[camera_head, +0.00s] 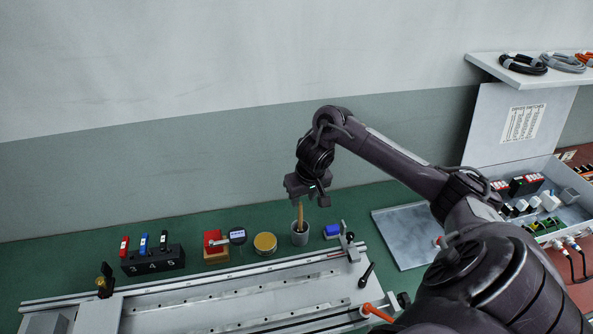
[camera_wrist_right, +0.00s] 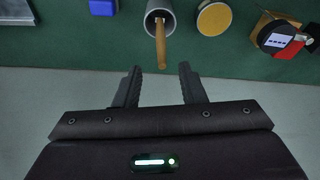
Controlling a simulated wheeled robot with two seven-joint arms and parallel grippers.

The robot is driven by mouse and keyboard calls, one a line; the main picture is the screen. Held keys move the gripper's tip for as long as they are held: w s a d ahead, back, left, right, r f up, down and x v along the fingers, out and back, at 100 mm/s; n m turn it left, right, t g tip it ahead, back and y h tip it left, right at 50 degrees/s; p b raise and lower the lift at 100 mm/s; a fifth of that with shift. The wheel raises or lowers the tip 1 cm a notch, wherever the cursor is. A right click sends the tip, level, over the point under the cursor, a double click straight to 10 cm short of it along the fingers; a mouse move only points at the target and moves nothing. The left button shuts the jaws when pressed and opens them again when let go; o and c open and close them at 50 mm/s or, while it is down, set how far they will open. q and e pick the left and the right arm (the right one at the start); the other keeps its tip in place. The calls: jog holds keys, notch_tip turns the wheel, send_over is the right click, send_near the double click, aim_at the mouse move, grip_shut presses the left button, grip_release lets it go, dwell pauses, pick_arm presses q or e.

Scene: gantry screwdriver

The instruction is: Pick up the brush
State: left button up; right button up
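The brush (camera_head: 300,215) stands in a grey cup (camera_head: 299,236) on the green bench, with its tan wooden handle upward. In the right wrist view the brush handle (camera_wrist_right: 161,47) sticks out of the cup (camera_wrist_right: 151,20) toward my fingers. My right gripper (camera_head: 306,196) is above the cup, close to the top of the handle. In the wrist view its two fingers (camera_wrist_right: 158,88) are apart with nothing between them, and the handle tip lies just beyond them. The bristles are hidden in the cup. My left gripper is not in view.
Left of the cup are a round yellow-topped tin (camera_head: 265,243), a dial gauge (camera_head: 237,235) and a red block (camera_head: 213,243). A blue block (camera_head: 331,231) is close on the right. A metal rail (camera_head: 210,286) runs in front. A numbered black holder (camera_head: 153,260) stands farther left.

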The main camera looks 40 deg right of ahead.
aim_at(300, 209)
jog(key=b+x, duration=0.2)
jog(key=x, duration=0.5)
jog(key=shift+a, duration=0.1)
jog(key=shift+f, duration=0.2)
jog(key=shift+c, duration=0.3)
grip_shut()
